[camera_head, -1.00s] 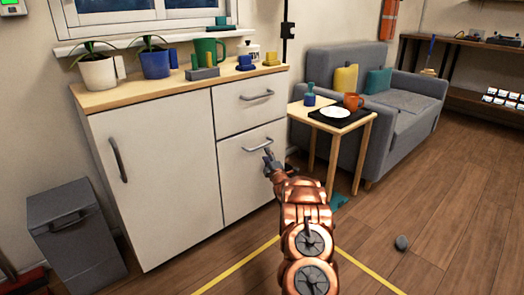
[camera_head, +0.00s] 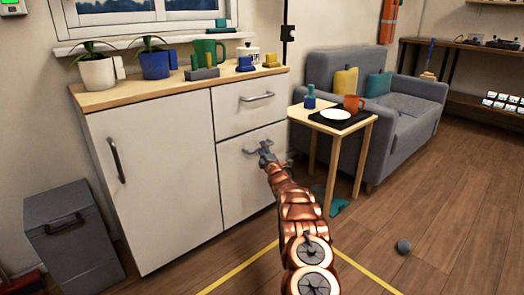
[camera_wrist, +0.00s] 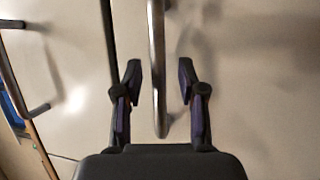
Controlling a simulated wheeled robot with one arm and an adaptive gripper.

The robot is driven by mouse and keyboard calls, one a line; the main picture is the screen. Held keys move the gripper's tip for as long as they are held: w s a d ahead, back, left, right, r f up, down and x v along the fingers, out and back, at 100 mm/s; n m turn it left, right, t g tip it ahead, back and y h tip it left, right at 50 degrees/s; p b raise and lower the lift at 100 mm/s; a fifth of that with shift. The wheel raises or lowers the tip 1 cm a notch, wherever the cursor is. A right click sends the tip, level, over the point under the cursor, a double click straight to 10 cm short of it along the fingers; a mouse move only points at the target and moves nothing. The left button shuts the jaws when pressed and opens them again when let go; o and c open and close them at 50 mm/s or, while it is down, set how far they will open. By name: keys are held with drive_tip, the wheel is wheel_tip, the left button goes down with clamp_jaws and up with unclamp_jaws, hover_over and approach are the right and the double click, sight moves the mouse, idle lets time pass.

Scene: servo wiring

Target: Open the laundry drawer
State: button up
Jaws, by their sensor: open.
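The white cabinet has an upper drawer (camera_head: 240,108) and a lower drawer (camera_head: 245,190), both shut; no label shows which is the laundry drawer. My gripper (camera_head: 265,152) is at the lower drawer's bar handle (camera_head: 250,150), covering its right part in the head view. In the wrist view, my gripper (camera_wrist: 158,75) is open, with one finger on each side of the metal handle bar (camera_wrist: 157,40). Gaps show between the bar and both fingers, so it is not gripped. The white drawer front lies behind the bar.
A wooden side table (camera_head: 357,125) with a plate and orange mug stands right of my arm, before a grey sofa (camera_head: 400,105). A tall cabinet door (camera_head: 160,190) and a grey bin (camera_head: 75,235) are at left.

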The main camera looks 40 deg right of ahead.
drive_tip(key=shift+w+d+r, duration=0.15)
drive_tip(key=shift+w+r, duration=0.05)
drive_tip(key=shift+w, duration=0.3)
clamp_jaws()
idle(0.3)
